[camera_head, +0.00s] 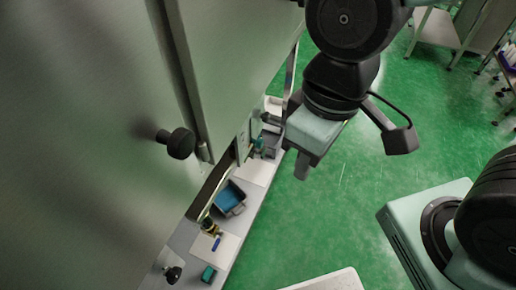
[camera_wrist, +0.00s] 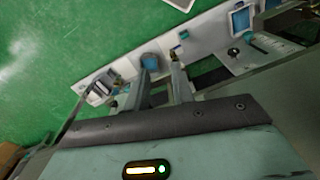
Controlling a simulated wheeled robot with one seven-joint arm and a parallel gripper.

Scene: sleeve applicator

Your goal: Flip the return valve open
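My gripper (camera_head: 303,168) hangs over the green floor, just right of the white bench, in the head view. In the wrist view its two fingers (camera_wrist: 161,80) are apart with nothing between them, so it is open and empty. I cannot tell for sure which part is the return valve. A small brass-coloured fitting (camera_head: 208,226) stands on the bench by the blue bin. A small black knob (camera_head: 172,274) is at the bench's near end. Both are apart from my gripper.
A large metal cabinet (camera_head: 90,90) with a black knob (camera_head: 180,143) fills the left. The narrow bench (camera_head: 258,172) runs along it, with a blue bin (camera_head: 230,197) and a teal block (camera_head: 208,273). Green floor (camera_head: 350,190) is open to the right.

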